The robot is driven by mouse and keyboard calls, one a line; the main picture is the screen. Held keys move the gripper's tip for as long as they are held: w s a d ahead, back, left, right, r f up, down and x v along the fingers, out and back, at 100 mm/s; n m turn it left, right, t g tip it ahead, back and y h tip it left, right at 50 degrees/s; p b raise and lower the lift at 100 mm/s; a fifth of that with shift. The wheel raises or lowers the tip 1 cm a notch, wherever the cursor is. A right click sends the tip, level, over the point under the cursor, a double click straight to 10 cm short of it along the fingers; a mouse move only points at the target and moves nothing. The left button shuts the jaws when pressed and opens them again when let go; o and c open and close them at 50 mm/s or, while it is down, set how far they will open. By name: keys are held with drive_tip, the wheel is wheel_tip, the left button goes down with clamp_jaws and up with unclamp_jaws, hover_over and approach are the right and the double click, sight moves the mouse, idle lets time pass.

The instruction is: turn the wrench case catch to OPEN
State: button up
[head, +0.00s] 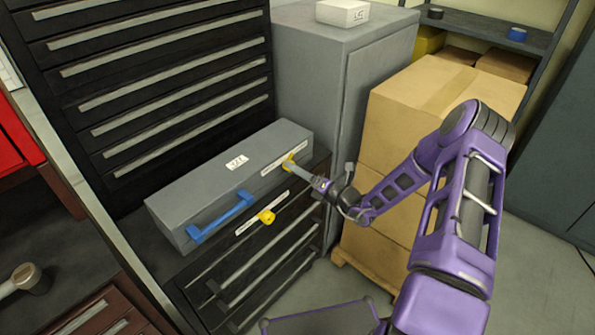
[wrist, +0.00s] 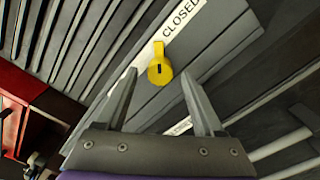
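The wrench case (head: 205,180) is a long grey box with a blue handle (head: 222,214), lying shut on a black drawer cabinet. Its yellow catch (head: 288,161) sits near the right end of its front, on a white label strip. In the wrist view, the catch (wrist: 160,70) has a round body, a dark slot and a tab pointing up the picture. The word CLOSED (wrist: 181,17) reads to its upper right; no other word is readable. My gripper (head: 295,168) is at the catch. Its fingers (wrist: 160,75) are apart, one on each side of the catch in the picture; contact is not visible.
A second yellow knob (head: 266,217) with a label strip is on the drawer cabinet (head: 262,262) below the case. A grey cabinet (head: 310,75) stands behind, and stacked cardboard boxes (head: 390,125) stand at the right, close to my arm.

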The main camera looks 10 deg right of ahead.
clamp_jaws()
drive_tip(key=shift+n, duration=0.3)
drive_tip(key=shift+d+n+b, duration=0.1)
drive_tip(key=shift+n+b, duration=3.2)
drive_tip(key=shift+n, duration=5.2)
